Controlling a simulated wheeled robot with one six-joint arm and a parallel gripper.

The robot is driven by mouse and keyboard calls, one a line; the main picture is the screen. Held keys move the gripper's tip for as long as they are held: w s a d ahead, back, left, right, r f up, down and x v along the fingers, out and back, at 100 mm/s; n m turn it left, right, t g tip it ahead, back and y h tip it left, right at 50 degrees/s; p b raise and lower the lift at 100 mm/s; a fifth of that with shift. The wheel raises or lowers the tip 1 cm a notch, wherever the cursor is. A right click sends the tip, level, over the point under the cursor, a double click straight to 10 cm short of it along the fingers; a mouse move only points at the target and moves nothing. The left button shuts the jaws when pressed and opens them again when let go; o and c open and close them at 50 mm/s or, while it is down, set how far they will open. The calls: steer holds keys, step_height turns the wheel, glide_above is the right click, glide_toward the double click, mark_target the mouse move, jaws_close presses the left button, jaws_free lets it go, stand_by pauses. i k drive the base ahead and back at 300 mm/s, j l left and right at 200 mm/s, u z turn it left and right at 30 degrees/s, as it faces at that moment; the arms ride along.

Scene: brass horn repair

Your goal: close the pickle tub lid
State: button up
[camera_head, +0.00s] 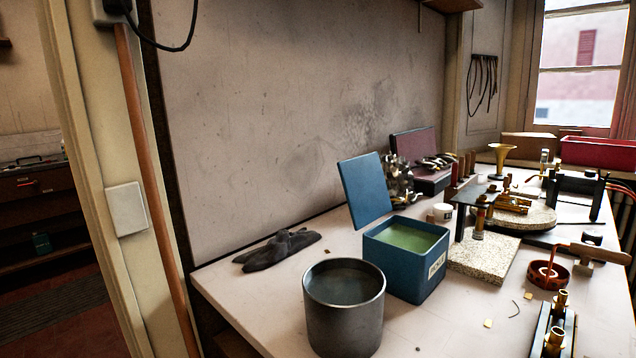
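The pickle tub (394,269) is a blue square box with a white label, standing on the workbench and holding green liquid. Its blue lid (365,189) is open, standing up and tilted back at the tub's rear left side. The hinge between lid and tub is hard to make out. My gripper is not in view.
A dark metal pot (343,318) stands close in front of the tub at left. A dark cloth (277,249) lies on the bench (240,285) to the left. A speckled stone block (484,258) and horn parts crowd the right. A wall rises behind.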

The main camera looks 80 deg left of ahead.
mark_target(367, 193)
steer(key=k+j, duration=0.2)
steer(key=j, duration=0.2)
steer(key=k+j, duration=0.2)
steer(key=j, duration=0.2)
steer(key=k+j, duration=0.2)
steer(key=j, duration=0.15)
steer(key=k+j, duration=0.2)
steer(key=j, duration=0.2)
steer(key=k+j, duration=0.2)
steer(key=j, duration=0.2)
steer(key=k+j, duration=0.2)
steer(key=j, duration=0.2)
steer(key=k+j, duration=0.2)
steer(key=j, duration=0.15)
steer(key=k+j, duration=0.2)
steer(key=j, duration=0.2)
steer(key=i+l+u, duration=0.1)
steer(key=i+l, duration=0.35)
steer(key=l, duration=0.2)
steer(key=i+l+u, duration=0.15)
steer(key=i+l, duration=0.1)
steer(key=l, duration=0.1)
